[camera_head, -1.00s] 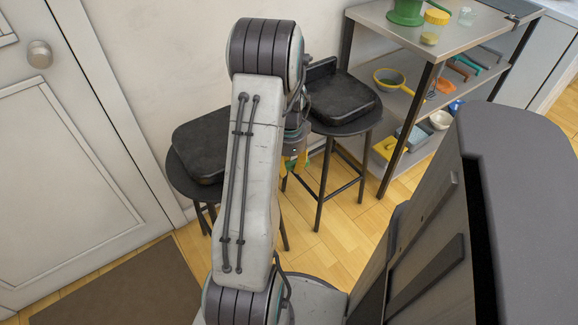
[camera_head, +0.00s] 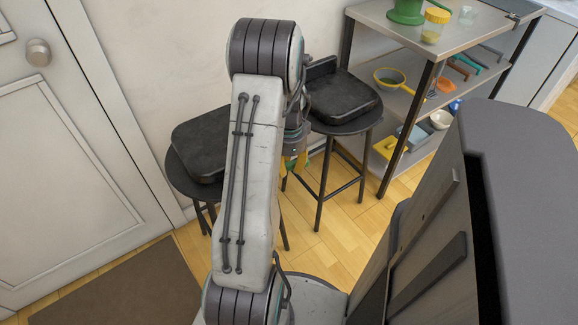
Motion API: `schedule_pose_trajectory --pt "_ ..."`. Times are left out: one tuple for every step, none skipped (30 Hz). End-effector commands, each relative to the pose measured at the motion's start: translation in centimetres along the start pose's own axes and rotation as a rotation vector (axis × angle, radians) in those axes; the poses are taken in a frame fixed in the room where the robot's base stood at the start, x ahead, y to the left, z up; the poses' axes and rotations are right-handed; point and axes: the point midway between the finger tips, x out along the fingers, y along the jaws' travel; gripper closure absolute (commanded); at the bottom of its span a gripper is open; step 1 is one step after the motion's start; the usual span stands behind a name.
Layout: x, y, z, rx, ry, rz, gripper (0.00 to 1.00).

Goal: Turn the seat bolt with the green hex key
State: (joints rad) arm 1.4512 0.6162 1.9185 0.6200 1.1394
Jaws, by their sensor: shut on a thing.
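My gripper (camera_head: 294,164) hangs low between two dark stools, partly hidden behind my own arm. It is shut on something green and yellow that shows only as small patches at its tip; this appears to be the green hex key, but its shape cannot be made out. The left stool (camera_head: 203,142) has a black padded seat, partly covered by my arm. The right stool (camera_head: 345,98) has a black seat with a low back and stands just behind and right of my gripper. The seat bolt cannot be seen. I cannot tell whether the key touches a stool.
A metal shelf unit (camera_head: 405,100) stands right of the stools. It holds a yellow-handled pan (camera_head: 388,77), a white bowl (camera_head: 440,120) and several tools. A white door (camera_head: 60,170) and a brown mat (camera_head: 120,295) are at the left. Wooden floor (camera_head: 320,245) is clear before the right stool.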

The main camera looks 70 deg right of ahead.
Motion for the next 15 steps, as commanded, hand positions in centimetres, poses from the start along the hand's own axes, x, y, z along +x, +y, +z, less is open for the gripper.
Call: schedule_pose_trajectory --pt "0.1 0.0 0.0 0.000 0.000 0.000 1.00" --pt "0.1 0.0 0.0 0.000 0.000 0.000 1.00" --pt "0.2 0.0 0.0 0.000 0.000 0.000 1.00" --pt "0.2 0.0 0.0 0.000 0.000 0.000 1.00" --pt "0.3 0.0 0.0 0.000 0.000 0.000 1.00" --pt "0.4 0.0 0.0 0.000 0.000 0.000 1.00" --pt "0.5 0.0 0.0 0.000 0.000 0.000 1.00" --pt "0.6 0.0 0.0 0.000 0.000 0.000 1.00" --pt "0.7 0.0 0.0 0.000 0.000 0.000 1.00" --pt "0.8 0.0 0.0 0.000 0.000 0.000 1.00" --pt "0.8 0.0 0.0 0.000 0.000 0.000 1.00" --pt "0.9 0.0 0.0 0.000 0.000 0.000 1.00" --pt "1.0 0.0 0.0 0.000 0.000 0.001 1.00" --pt "1.1 0.0 0.0 0.000 0.000 0.001 1.00" --pt "1.1 0.0 0.0 0.000 0.000 0.001 1.00"
